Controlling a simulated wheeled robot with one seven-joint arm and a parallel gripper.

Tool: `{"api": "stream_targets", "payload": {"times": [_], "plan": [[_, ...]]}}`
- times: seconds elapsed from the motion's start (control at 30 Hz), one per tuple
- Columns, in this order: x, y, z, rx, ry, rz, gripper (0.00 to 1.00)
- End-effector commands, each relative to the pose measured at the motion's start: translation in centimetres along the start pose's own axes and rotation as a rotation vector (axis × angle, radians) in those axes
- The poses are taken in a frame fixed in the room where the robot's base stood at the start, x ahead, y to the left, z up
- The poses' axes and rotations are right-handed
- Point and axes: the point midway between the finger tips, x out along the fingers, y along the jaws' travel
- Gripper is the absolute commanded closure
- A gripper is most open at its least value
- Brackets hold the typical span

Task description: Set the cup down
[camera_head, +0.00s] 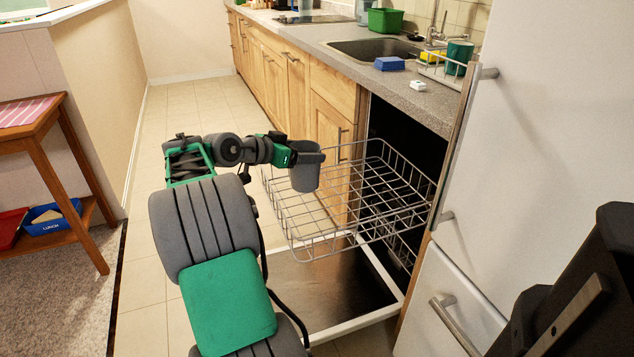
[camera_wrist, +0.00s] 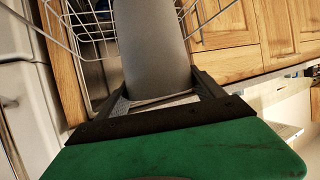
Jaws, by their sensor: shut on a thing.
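A grey cup (camera_head: 306,172) is held by my gripper (camera_head: 291,153) above the left part of the pulled-out dishwasher rack (camera_head: 372,190). It looks roughly upright in the head view. In the wrist view the grey cup (camera_wrist: 152,50) fills the space between the two dark fingers of my gripper (camera_wrist: 155,98), which are shut on it. The wire rack (camera_wrist: 80,38) shows behind and to the left of the cup there. I cannot tell whether the cup touches the rack wires.
The dishwasher door (camera_head: 330,290) lies open under the rack. A white fridge (camera_head: 540,130) stands at right. Floor at left is clear.

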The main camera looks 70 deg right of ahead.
Motion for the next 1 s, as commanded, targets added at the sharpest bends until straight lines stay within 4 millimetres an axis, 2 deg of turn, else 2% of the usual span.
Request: {"api": "stream_targets", "payload": {"times": [0.03,0.1,0.2,0.3,0.47,0.63,1.0], "plan": [[1.5,-1.1,0.7,-0.001,0.0,0.001,0.84],[3.1,-2.4,0.9,0.001,0.0,0.001,0.84],[5.3,-3.8,2.8,-0.002,0.0,0.0,0.84],[6.8,-4.8,3.8,-0.001,0.001,-0.002,0.84],[8.1,-5.7,4.7,-0.001,0.001,-0.002,0.84],[9.4,-5.8,7.6,-0.001,0.0,-0.003,0.84],[9.4,-5.8,7.8,-0.001,0.0,-0.004,0.84]]}}
